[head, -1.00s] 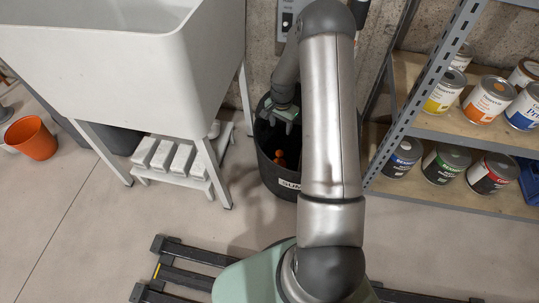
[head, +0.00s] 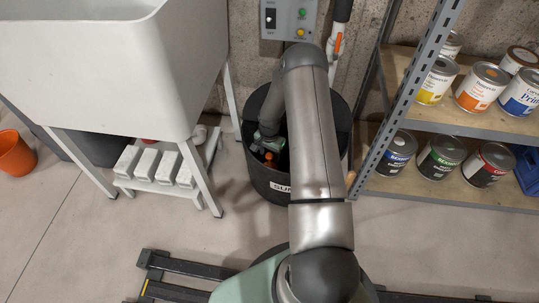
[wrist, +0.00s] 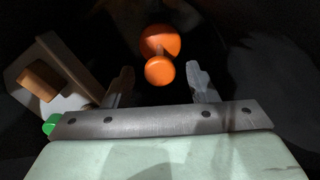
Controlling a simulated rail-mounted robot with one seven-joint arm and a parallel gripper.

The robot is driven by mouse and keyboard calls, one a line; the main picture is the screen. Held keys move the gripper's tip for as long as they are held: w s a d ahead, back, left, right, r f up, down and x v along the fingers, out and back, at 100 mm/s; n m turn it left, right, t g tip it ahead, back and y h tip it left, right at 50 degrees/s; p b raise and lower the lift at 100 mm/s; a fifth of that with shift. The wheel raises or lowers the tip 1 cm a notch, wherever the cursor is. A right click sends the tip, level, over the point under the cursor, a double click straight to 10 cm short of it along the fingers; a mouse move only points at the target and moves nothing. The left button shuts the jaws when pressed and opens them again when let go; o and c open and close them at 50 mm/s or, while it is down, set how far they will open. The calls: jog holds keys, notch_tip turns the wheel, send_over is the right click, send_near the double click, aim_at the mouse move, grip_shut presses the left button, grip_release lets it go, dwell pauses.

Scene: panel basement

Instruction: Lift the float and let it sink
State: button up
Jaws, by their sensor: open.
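The orange float (head: 269,156) sits low inside the black sump bin (head: 294,184). In the wrist view the float (wrist: 160,40) shows as a large round part with a smaller orange knob (wrist: 159,70) in front of it. My gripper (wrist: 160,74) is open, with one finger on each side of the small knob and dark gaps between. In the head view my gripper (head: 262,145) is down inside the bin, right at the float. My arm covers part of the bin's right side.
A pale block with a wooden-looking piece (wrist: 40,82) lies left of my gripper in the wrist view. The bin's wall surrounds my gripper. A white sink (head: 110,75) stands left, a paint-can shelf (head: 445,128) right, and a control box (head: 289,18) hangs behind.

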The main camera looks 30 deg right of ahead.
jog(key=shift+f, duration=0.1)
grip_shut()
notch_tip(320, 180, up, 7)
jog(key=p, duration=0.4)
grip_release()
notch_tip(320, 180, up, 18)
jog(key=p, duration=0.5)
jog(key=shift+f, duration=0.25)
